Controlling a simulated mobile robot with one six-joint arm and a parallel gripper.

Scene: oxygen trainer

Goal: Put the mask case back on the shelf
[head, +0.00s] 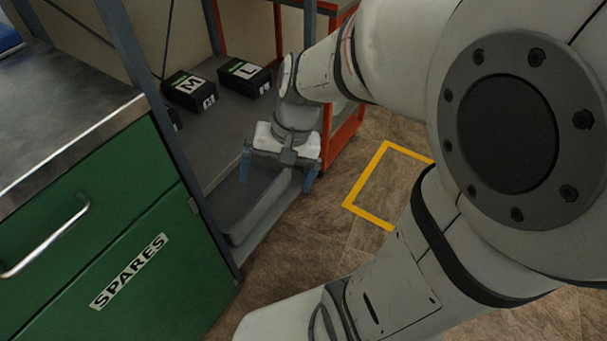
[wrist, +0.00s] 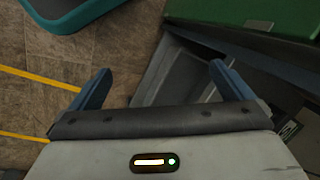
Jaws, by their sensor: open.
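Two black cases with white label plates stand on the shelf (head: 222,135) in the head view, one marked M (head: 188,90) and one marked L (head: 244,76). A third dark case (head: 175,119) is mostly hidden behind the rack post. I cannot tell which one the task means. My gripper (head: 278,178) is open at the shelf's front edge, right of and nearer than the cases. In the wrist view my gripper (wrist: 160,72) has nothing between its blue fingers. A dark thing with a pale label (wrist: 289,131) shows at the lower right there, partly hidden.
A grey tray (head: 245,213) lies low in the rack below my gripper. The green SPARES cabinet (head: 120,235) stands at the left. An orange frame (head: 343,138) stands at the right. A yellow floor outline (head: 365,175) encloses bare floor. A teal-rimmed bin (wrist: 75,22) shows in the wrist view.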

